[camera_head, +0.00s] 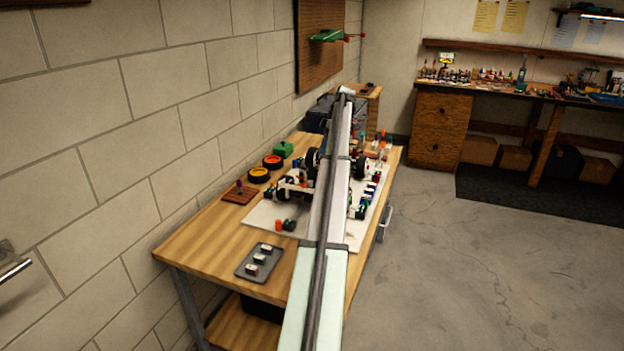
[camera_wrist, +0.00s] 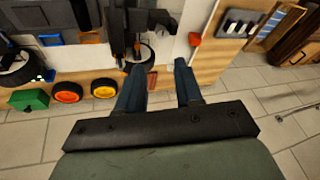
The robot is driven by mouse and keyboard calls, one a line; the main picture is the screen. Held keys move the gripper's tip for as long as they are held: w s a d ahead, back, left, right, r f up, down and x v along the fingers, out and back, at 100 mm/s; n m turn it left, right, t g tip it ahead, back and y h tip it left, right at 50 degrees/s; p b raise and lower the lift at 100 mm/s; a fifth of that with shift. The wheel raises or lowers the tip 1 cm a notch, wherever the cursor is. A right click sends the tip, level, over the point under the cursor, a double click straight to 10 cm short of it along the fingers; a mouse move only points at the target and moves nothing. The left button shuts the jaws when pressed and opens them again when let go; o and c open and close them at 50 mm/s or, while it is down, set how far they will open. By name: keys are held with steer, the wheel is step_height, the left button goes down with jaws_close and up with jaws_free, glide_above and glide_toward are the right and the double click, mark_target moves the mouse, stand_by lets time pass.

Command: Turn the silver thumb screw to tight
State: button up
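I cannot make out the silver thumb screw in either view. The RC car (camera_head: 297,188) stands on a white sheet (camera_head: 262,222) on the wooden workbench, partly hidden behind my arm in the head view. In the wrist view, dark car parts and a black wheel (camera_wrist: 147,50) lie just beyond my fingers. My gripper (camera_wrist: 159,66) is open, its two blue-grey fingers apart, with nothing seen held between them. A bit of a red-brown board (camera_wrist: 152,82) shows between the fingers, farther off. In the head view my gripper is not discernible.
An orange ring (camera_head: 272,162), a yellow ring (camera_head: 259,175) and a green box (camera_head: 283,149) stand along the wall side. A grey tray (camera_head: 243,269) with white blocks lies at the bench's near end. Small coloured items crowd the sheet's right side. Bare wood (camera_head: 205,238) shows at the near left.

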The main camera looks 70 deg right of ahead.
mark_target(311, 181)
steer(key=w+a+f+n, duration=0.1)
steer(key=f+n, duration=0.1)
steer(key=f, duration=0.2)
steer(key=w+a+f+n, duration=0.1)
steer(key=f, duration=0.3)
steer(key=w+a+f+n, duration=0.1)
steer(key=a+f+n, duration=0.1)
steer(key=f, duration=0.2)
steer(key=shift+w+f+n, duration=0.3)
steer(key=shift+w+f, duration=0.05)
steer(key=shift+c, duration=0.4)
jaws_close()
